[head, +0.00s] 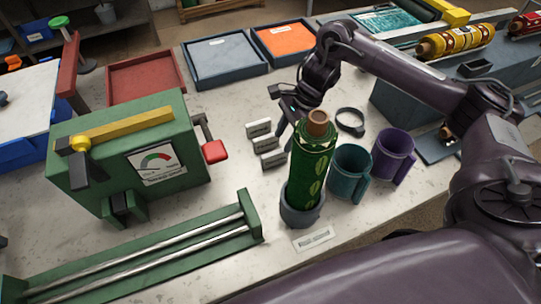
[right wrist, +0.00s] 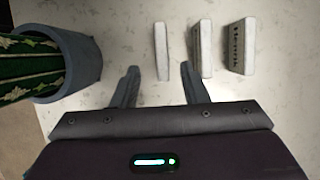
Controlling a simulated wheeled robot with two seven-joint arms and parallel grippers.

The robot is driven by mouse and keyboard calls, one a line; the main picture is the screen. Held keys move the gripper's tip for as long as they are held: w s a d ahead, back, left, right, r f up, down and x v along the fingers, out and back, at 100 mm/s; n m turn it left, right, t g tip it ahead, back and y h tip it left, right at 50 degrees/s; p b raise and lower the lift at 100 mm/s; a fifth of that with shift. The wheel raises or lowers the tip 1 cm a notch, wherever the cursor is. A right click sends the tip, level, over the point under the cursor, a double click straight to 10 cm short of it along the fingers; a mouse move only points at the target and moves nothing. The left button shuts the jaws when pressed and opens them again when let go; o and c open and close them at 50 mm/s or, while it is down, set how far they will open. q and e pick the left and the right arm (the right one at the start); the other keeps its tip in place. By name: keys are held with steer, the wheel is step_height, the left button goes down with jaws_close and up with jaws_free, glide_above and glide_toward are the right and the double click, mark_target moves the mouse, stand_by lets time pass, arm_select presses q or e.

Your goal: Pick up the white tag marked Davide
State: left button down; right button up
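Three white tags stand in a row on the pale table in the head view: the far one (head: 259,128), the middle one (head: 265,143) and the near one (head: 272,159). Any names on them are too small to read. In the right wrist view they are the left tag (right wrist: 161,50), the middle tag (right wrist: 202,46) and the right tag (right wrist: 239,45), which shows dark marks. My right gripper (right wrist: 160,71) is open and empty, with the left tag lined up with the gap between its fingers. I cannot tell its height above the table. My left gripper is out of view.
A green patterned roll (head: 312,165) stands in a grey holder (head: 302,208) close by. A teal mug (head: 348,172), a purple mug (head: 392,154) and a black ring (head: 350,122) are right of the tags. A green machine (head: 85,180) with a red-ended lever (head: 214,150) stands left.

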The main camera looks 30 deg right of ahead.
mark_target(276, 152)
steer(key=shift+x, duration=0.85)
steer(key=p+x, duration=0.2)
steer(key=x, duration=0.1)
steer(key=shift+w+a+f, duration=0.1)
steer(key=shift+w+a, duration=0.05)
steer(key=shift+a, duration=0.05)
steer(key=shift+f, duration=0.25)
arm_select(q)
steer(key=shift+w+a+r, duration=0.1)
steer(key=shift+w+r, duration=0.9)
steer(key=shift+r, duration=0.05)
arm_select(e)
steer(key=shift+f, duration=0.1)
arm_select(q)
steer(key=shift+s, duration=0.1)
arm_select(e)
steer(key=shift+c, duration=0.4)
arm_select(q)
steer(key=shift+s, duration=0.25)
arm_select(e)
jaws_close()
